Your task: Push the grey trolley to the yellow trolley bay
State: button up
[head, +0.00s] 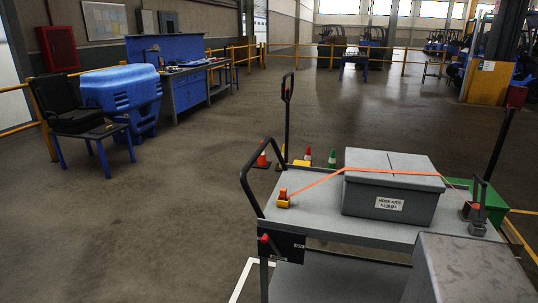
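The grey trolley (318,211) stands close in front, right of centre, with a flat top deck and a lower shelf. A black push handle (244,178) rises at its left end. A grey lidded box (388,206) with a white label sits on the deck under an orange strap. The strap runs to an orange and yellow fitting at the deck's left edge. Yellow floor lines (522,240) show at the right edge; I cannot tell whether they mark the yellow trolley bay. My gripper is not in view.
A white floor line (240,280) lies left of the trolley. Small cones (262,156) and a tall black handle (287,112) stand behind it. A green box (490,200) is at right. A chair (68,110) and blue workbench (185,70) stand left. The left and middle floor is clear.

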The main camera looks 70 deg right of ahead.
aim_at(302, 273)
jog(key=z, duration=0.35)
jog(key=i, duration=1.05)
jog(key=z, duration=0.3)
